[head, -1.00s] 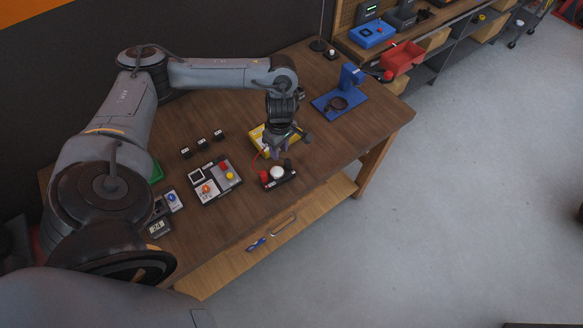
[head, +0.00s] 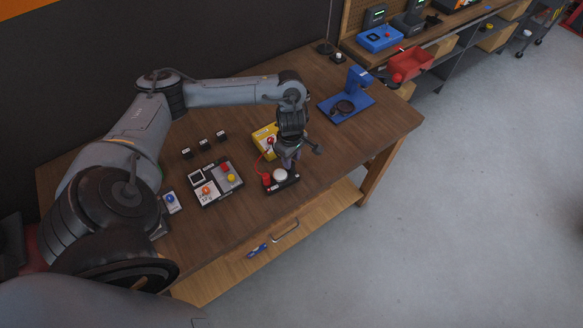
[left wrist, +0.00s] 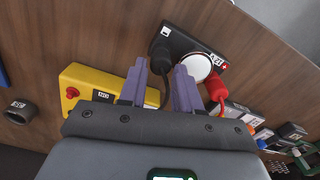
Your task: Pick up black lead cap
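A black block (head: 292,182) with a white dome (head: 280,174) sits near the front edge of the table. A red lead cap (head: 266,180) is at its left end. In the left wrist view the black lead cap (left wrist: 160,52) with its cable shows at the block's end, beside the white dome (left wrist: 193,67) and across from the red lead cap (left wrist: 216,88). My left gripper (head: 288,162) points down over the block and hides the black cap in the head view. Its two fingers (left wrist: 163,82) are apart, with the black cap and cable in the gap between them. My right gripper is not in view.
A yellow box (head: 262,139) with a red knob stands just behind the block. A panel with coloured buttons (head: 219,182) lies to the left. A blue stand (head: 352,97) is at the table's right. Open wood lies between the stand and the block.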

